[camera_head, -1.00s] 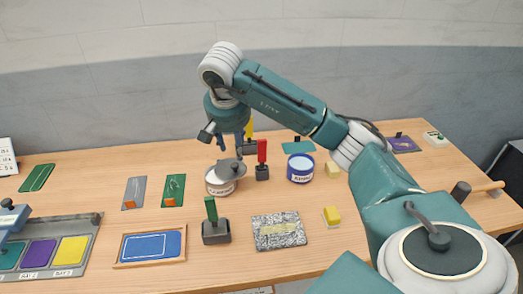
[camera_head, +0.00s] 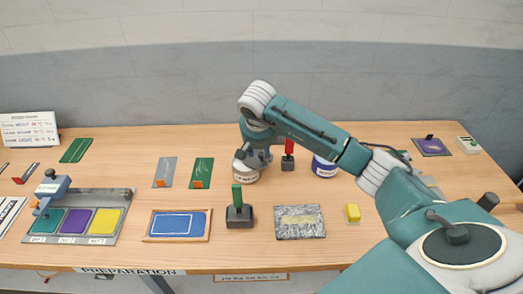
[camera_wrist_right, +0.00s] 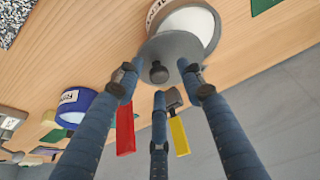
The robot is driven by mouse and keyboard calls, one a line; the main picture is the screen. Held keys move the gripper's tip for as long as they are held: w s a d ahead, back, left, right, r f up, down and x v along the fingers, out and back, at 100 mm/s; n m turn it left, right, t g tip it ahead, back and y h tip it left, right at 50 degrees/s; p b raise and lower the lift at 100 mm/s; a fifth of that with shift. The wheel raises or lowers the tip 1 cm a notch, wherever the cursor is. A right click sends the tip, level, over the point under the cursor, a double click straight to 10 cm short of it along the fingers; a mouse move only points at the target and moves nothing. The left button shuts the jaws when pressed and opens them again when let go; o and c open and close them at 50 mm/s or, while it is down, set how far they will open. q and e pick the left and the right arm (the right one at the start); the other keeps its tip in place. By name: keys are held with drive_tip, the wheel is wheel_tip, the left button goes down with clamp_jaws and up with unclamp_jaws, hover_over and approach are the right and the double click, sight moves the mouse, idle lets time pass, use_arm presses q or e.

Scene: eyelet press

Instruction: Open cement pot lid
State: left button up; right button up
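The cement pot (camera_head: 246,173) is a small whitish labelled pot near the middle of the table. Its grey round lid (camera_wrist_right: 172,46) with a dark knob (camera_wrist_right: 158,73) sits off-centre, leaving part of the pot's pale top (camera_wrist_right: 200,22) uncovered in the right wrist view. My right gripper (camera_wrist_right: 158,82) is over the lid with its three fingers spread around the knob; I see gaps between fingers and knob. In the head view the right gripper (camera_head: 257,155) partly covers the lid and pot. My left gripper is not in view.
A blue-and-white pot (camera_head: 324,168) and a red-handled tool (camera_head: 289,156) stand right of the cement pot. A green-handled block (camera_head: 239,212) stands in front. A tray of coloured pads (camera_head: 76,222) lies at left. A yellow-handled tool (camera_wrist_right: 179,135) is near my fingers.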

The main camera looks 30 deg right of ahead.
clamp_jaws()
drive_tip(key=shift+d, duration=0.1)
